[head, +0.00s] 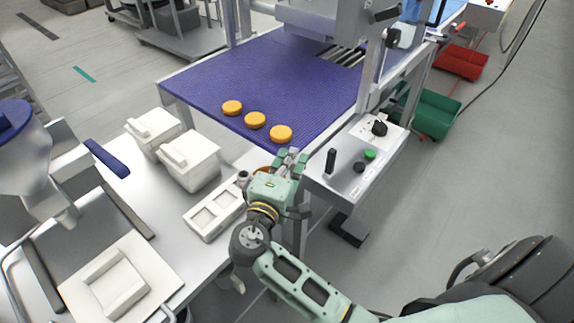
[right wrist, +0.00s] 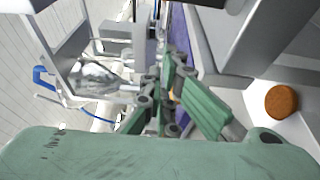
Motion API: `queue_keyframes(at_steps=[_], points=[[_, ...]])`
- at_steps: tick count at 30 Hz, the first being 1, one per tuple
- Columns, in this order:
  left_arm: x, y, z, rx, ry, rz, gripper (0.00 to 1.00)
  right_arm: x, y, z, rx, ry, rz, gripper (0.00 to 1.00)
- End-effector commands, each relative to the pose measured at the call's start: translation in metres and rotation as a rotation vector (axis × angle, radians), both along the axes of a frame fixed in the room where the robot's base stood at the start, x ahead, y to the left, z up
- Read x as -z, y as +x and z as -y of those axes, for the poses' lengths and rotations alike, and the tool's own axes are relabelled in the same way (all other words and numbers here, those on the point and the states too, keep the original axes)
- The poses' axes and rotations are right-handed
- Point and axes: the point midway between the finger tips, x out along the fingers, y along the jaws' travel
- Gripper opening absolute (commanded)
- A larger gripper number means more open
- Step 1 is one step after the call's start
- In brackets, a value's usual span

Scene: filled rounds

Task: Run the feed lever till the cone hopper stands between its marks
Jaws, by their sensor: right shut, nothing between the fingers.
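The cone hopper (head: 25,160) stands at the far left in the head view, a grey cone under a blue top, cut by the frame edge. I cannot make out its marks or fill level. A black upright lever (head: 330,162) stands on the white control box (head: 347,185), beside the belt; I cannot tell for sure that it is the feed lever. My right gripper (head: 291,157) is shut and empty, left of that lever and apart from it. Its fingers also show in the right wrist view (right wrist: 172,105). My left gripper is out of view.
Three orange rounds (head: 255,120) lie on the purple belt (head: 270,75). The box also carries a green button (head: 370,154) and a black knob (head: 379,128). White lidded containers (head: 190,160) stand on the left table. A blue paddle (head: 106,158) sticks out near the hopper.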

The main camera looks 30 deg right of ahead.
Motion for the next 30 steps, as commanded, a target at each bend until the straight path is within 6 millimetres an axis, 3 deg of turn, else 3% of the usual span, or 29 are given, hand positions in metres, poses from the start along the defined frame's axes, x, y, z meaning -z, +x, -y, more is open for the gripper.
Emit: queue_keyframes(at_steps=[5,9,15,30], points=[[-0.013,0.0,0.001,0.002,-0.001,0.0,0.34,-0.004,0.025,0.029,0.002,-0.003,0.0,0.0],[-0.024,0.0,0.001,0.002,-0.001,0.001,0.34,-0.002,0.002,0.037,0.0,-0.001,-0.004,0.0],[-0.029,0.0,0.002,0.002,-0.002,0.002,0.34,0.0,-0.012,0.042,0.0,0.001,-0.002,0.0],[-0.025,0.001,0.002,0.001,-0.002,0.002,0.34,0.002,-0.014,0.043,0.001,0.007,0.011,0.0]])
